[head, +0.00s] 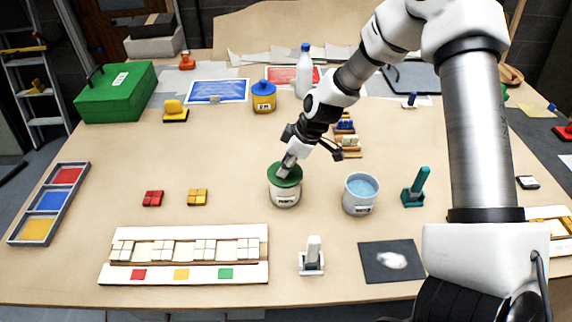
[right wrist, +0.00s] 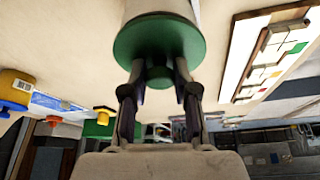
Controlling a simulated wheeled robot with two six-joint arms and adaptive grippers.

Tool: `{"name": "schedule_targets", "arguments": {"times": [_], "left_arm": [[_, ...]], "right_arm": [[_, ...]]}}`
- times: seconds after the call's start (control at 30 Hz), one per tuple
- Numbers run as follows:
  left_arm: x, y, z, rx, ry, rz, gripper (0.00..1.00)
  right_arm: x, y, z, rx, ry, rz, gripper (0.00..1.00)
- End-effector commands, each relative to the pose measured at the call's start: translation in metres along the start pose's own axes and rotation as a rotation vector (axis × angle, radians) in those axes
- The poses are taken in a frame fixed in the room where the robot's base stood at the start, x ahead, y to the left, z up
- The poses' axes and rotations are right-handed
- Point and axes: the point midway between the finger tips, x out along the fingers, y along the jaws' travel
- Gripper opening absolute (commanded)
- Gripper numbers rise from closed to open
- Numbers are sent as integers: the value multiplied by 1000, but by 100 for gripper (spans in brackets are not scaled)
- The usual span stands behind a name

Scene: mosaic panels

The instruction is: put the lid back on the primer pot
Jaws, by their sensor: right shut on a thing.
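A pale pot (head: 286,199) with a label too small to read stands mid-table with a green lid (head: 294,179) at its top. My right gripper (head: 285,171) points down at the lid and is shut on its green knob. In the right wrist view the fingers (right wrist: 158,76) sit on both sides of the knob, and the lid (right wrist: 127,45) lies across the mouth of the pot (right wrist: 155,8). I cannot tell whether it is fully seated. Another pale pot (head: 360,202), open with light blue content (head: 362,187), stands to the right. My left gripper is not in view.
A teal-handled tool (head: 414,190) stands right of the open pot. A white-handled tool (head: 312,262) and a dark mat (head: 391,261) are in front. A mosaic panel (head: 184,272) lies front left.

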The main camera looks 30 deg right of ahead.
Motion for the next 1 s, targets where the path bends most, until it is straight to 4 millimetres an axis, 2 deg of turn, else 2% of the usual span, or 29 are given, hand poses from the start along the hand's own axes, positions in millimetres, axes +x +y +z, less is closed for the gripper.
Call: {"name": "schedule_targets", "arguments": {"times": [0.37,0.4,0.47,0.7,0.77,0.8,1.0], "left_arm": [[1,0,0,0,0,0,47],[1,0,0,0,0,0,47],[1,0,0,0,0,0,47],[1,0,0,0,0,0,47],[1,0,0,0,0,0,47],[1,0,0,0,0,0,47],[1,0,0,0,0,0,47]], "right_arm": [[0,0,0,0,0,0,5],[0,0,0,0,0,0,36],[0,0,0,0,0,0,57],[0,0,0,0,0,0,58],[0,0,0,0,0,0,77],[0,0,0,0,0,0,83],[0,0,0,1,0,0,83]]}}
